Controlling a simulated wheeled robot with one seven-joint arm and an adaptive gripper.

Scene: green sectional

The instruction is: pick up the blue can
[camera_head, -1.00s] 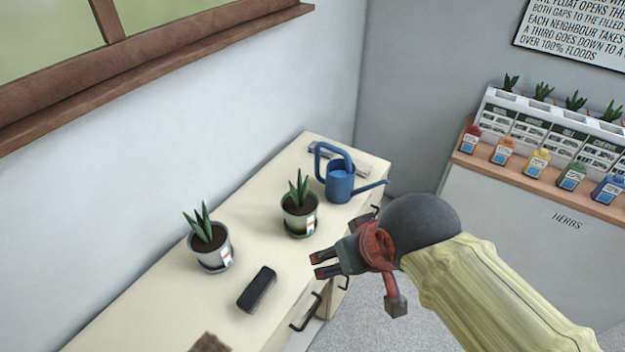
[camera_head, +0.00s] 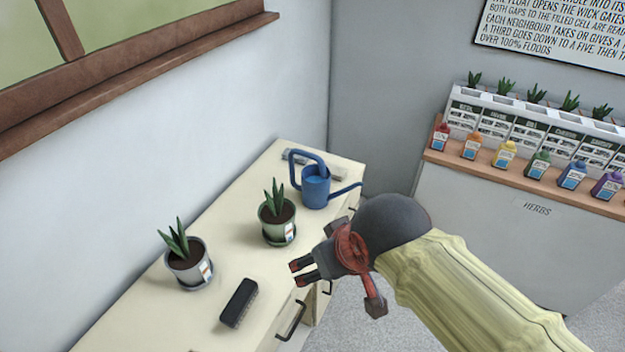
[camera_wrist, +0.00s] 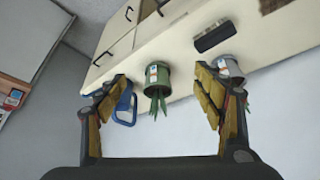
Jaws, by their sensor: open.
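The blue can is a watering can (camera_head: 316,188) with a looped handle and a long spout pointing right. It stands upright near the far end of the cream cabinet (camera_head: 225,237). In the wrist view the blue can (camera_wrist: 125,108) shows only in part, beside and partly behind the left finger. My gripper (camera_head: 295,273) is open and empty. It is in front of the cabinet's drawer side, nearer the camera than the can and apart from it. In the wrist view my gripper (camera_wrist: 160,78) has its fingers spread wide, with the green pot between them.
A green potted plant (camera_head: 277,222) stands just nearer than the can, and a grey potted plant (camera_head: 188,262) left of it. A black block (camera_head: 239,303) lies on the cabinet top. A grey flat item (camera_head: 330,165) lies behind the can. Drawer handles (camera_head: 291,320) stick out.

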